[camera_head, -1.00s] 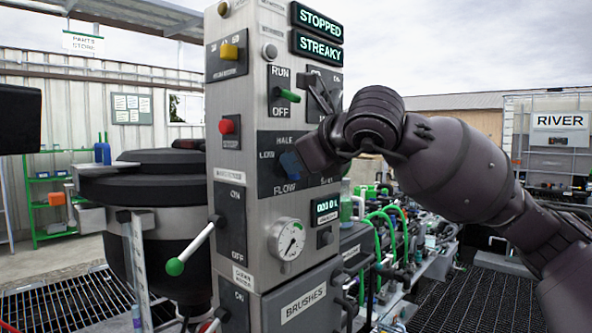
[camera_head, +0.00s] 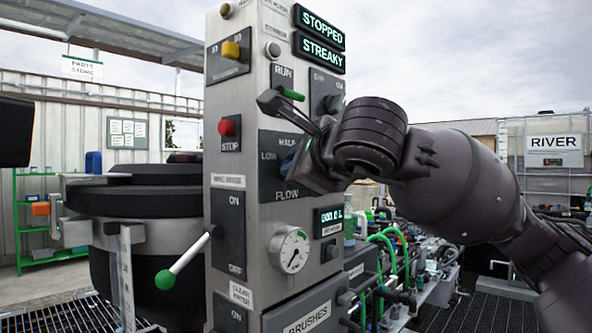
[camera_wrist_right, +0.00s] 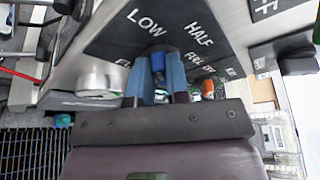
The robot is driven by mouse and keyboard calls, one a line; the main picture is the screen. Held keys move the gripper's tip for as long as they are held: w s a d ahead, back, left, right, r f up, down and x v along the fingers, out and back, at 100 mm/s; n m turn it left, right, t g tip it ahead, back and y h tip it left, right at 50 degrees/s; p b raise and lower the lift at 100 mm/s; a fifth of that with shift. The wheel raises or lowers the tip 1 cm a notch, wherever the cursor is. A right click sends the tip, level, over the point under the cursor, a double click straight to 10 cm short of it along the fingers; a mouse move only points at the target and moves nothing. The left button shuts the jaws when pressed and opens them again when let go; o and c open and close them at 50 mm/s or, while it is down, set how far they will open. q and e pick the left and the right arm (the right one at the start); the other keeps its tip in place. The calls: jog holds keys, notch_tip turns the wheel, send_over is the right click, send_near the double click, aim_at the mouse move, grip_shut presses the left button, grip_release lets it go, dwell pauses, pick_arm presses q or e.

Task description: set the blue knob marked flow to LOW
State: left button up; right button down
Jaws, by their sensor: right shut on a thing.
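The blue knob marked flow (camera_head: 287,161) sits on a dark plate (camera_head: 268,178) on the front of the grey control column, with LOW at its left, HALF above and FLOW below. My right gripper (camera_wrist_right: 157,75) comes from the right and is shut on the knob. In the wrist view the knob (camera_wrist_right: 157,62) shows between the two blue fingers, below the words LOW and HALF. The gripper covers most of the knob, so I cannot tell which mark it points to. My left gripper is not in view.
The displays (camera_head: 319,40) read STOPPED and STREAKY.

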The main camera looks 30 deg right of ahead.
dwell(0.5)
jog(key=c, duration=1.1)
grip_release()
jog(key=shift+s, duration=0.1)
jog(key=s+r, duration=0.2)
jog(key=s, duration=0.8)
jog(key=shift+s+p, duration=0.25)
jog(key=shift+p, duration=0.1)
jog(key=shift+a, duration=0.1)
